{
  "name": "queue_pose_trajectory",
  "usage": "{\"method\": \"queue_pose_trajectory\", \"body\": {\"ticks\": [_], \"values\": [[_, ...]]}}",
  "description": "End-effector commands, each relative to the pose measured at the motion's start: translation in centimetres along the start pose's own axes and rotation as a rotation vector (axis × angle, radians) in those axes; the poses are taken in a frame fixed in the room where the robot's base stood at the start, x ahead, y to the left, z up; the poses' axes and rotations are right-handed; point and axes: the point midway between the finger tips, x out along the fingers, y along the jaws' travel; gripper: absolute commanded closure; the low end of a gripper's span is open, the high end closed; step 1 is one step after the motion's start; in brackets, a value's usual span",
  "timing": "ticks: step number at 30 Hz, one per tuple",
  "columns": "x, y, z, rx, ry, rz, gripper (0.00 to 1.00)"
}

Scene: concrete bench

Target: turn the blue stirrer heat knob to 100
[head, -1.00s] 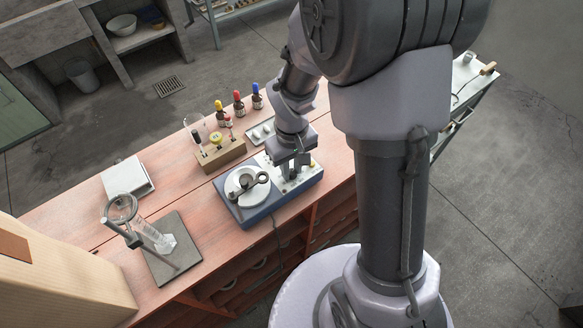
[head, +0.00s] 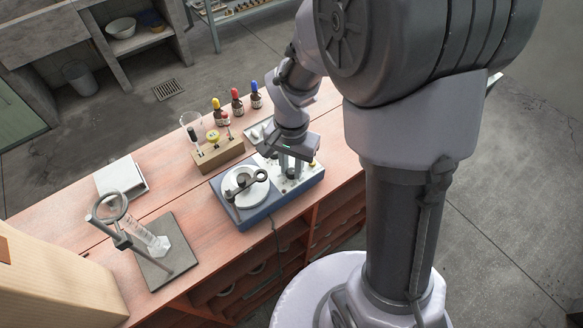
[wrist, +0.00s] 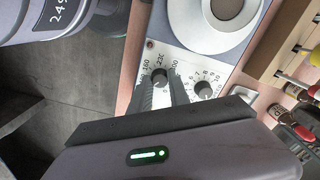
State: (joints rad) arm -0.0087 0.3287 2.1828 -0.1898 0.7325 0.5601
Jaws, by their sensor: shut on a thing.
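The blue stirrer (head: 262,211) stands on the bench with a round white plate on top and a pale control panel on its right part. The fingers hide part of the scale, and I cannot read the pointer surely. A second dark knob (wrist: 203,91) with a small-number scale sits beside it, apart from the fingers. My gripper (head: 291,171) comes down over the panel in the head view.
A wooden rack (head: 218,154) and several dropper bottles (head: 238,106) stand behind. A ring stand (head: 169,258) and a white notebook-like slab (head: 121,177) are to the left. Bare bench lies between.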

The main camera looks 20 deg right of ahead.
Motion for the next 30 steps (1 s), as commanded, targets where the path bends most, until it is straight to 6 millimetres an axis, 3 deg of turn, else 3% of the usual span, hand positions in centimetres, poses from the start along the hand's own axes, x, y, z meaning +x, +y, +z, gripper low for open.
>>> {"method": "queue_pose_trajectory", "body": {"ticks": [15,30], "values": [[0.04,-0.04,-0.05,0.382,0.001,-0.002,1.00],[-0.04,-0.02,-0.05,0.494,0.001,-0.002,1.00]]}}
